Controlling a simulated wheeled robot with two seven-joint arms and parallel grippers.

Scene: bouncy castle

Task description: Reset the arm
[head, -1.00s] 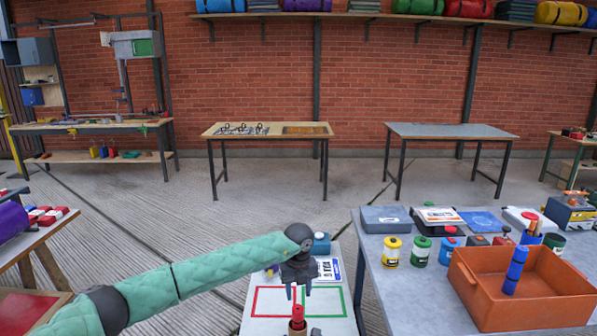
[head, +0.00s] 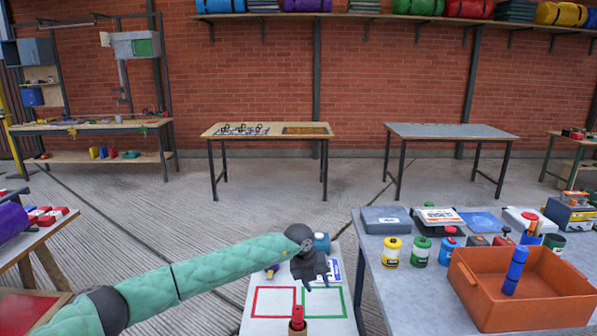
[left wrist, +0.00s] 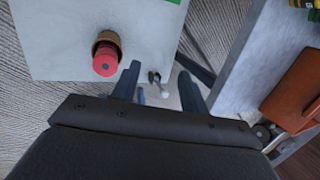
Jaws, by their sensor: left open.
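My left arm comes in from the left in a green padded sleeve. Its gripper (head: 318,281) is over the small white table (head: 262,325), with its fingers spread apart and nothing between them. In the left wrist view the two dark fingers (left wrist: 160,88) are apart, with the table edge and floor beyond them. A red-topped item in a brown holder (head: 297,322) stands at the near side of the white table. It also shows left of the fingers in the left wrist view (left wrist: 106,58). My right gripper is not in view.
A red square outline (head: 273,289) and a green one (head: 343,303) mark the white table. To the right, a grey table (head: 400,295) holds an orange bin (head: 480,299) with a blue item (head: 515,270) in it, plus several cans and boxes. Open floor lies behind.

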